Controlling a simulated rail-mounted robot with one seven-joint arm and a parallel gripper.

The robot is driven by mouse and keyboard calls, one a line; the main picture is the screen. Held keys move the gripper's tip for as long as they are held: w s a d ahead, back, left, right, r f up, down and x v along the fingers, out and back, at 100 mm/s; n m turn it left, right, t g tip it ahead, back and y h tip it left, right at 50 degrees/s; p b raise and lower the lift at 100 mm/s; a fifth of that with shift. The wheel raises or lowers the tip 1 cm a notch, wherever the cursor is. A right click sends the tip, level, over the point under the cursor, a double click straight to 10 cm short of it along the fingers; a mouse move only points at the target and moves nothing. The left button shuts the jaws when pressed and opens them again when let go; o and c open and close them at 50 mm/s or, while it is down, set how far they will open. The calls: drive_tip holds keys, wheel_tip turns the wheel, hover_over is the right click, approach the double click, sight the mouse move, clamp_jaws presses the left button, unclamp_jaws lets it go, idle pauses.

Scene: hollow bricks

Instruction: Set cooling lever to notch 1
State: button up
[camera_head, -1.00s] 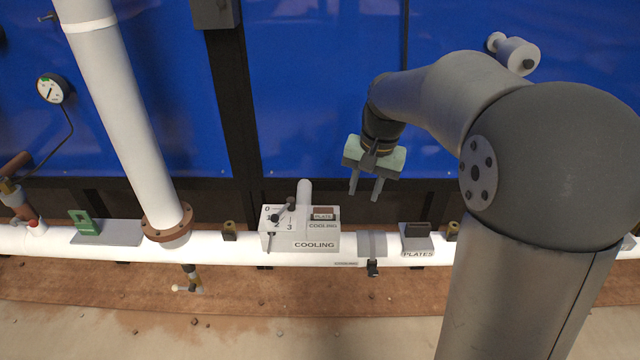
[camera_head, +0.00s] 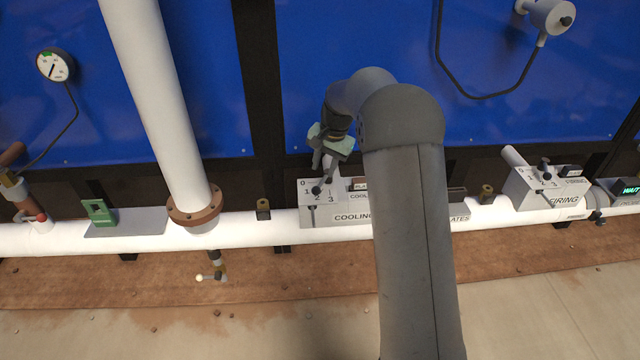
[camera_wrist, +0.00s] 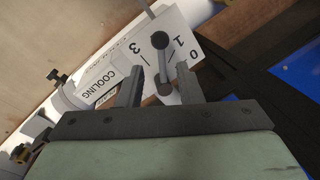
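The grey cooling box (camera_head: 350,217) sits on the white pipe and carries a dial marked 0 to 3. Its dark lever (camera_head: 317,190) has a round knob, also seen in the wrist view (camera_wrist: 160,41). There the knob lies between the 1 and the 3 and hides the 2, so the lever appears to point at notch 2. My gripper (camera_head: 323,165) is over the dial. In the wrist view my gripper (camera_wrist: 160,68) is open, with one finger on each side of the lever and visible gaps. Whether the fingertips reach down to lever height is unclear.
A white pipe (camera_head: 150,100) with a brown flange rises left of the box. A green bracket (camera_head: 100,212) stands farther left. The firing box (camera_head: 548,188) with a similar lever is at the right. My arm hides part of the cooling box and its neighbours.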

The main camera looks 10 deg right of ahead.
sight(318, 186)
drive_tip(key=f, duration=0.4)
drive_tip(key=a+f, duration=0.1)
drive_tip(key=f, duration=0.1)
drive_tip(key=shift+w+a+f, duration=0.1)
drive_tip(key=shift+w+f, duration=0.15)
drive_tip(key=shift+w, duration=0.15)
